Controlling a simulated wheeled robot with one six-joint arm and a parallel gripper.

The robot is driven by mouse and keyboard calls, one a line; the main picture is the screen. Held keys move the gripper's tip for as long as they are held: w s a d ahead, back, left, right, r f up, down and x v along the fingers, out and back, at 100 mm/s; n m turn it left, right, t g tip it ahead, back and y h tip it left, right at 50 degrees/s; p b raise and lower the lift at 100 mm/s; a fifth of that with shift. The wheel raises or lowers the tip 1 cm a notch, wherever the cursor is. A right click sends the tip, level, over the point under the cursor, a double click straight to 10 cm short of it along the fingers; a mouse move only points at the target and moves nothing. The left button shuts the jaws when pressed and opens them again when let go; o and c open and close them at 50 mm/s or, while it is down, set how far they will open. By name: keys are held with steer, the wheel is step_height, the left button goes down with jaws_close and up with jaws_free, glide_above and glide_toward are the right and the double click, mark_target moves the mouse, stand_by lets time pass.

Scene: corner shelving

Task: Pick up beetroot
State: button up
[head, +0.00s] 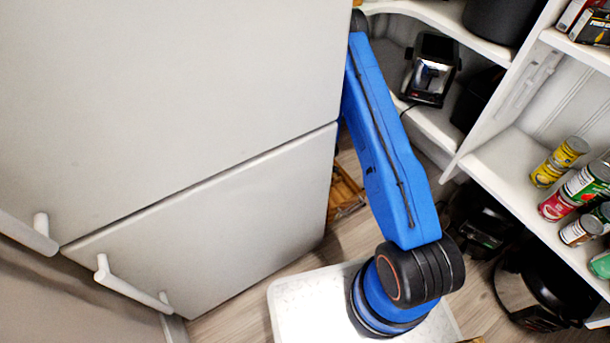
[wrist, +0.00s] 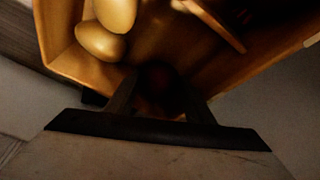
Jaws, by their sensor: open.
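In the wrist view my gripper (wrist: 160,92) is open, its two dark fingers reaching into a wooden crate (wrist: 66,62). A dark, round, reddish-brown thing, probably the beetroot (wrist: 159,75), lies in deep shadow between and just beyond the fingertips. Its outline is hard to make out, and I cannot tell whether the fingers touch it. In the head view my blue arm reaches down beside a large white cabinet or fridge, and my gripper is hidden there.
Two pale, potato-like things (wrist: 101,42) lie in the crate to the left of the fingers. A wooden strip (wrist: 214,22) crosses the crate at upper right. In the head view, the white fridge (head: 200,215) stands left, and a shelf (head: 510,165) with several cans stands right.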

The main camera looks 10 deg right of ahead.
steer(key=shift+f, duration=0.1)
steer(key=shift+c, duration=0.6)
steer(key=c, duration=0.6)
steer(key=shift+c, duration=0.2)
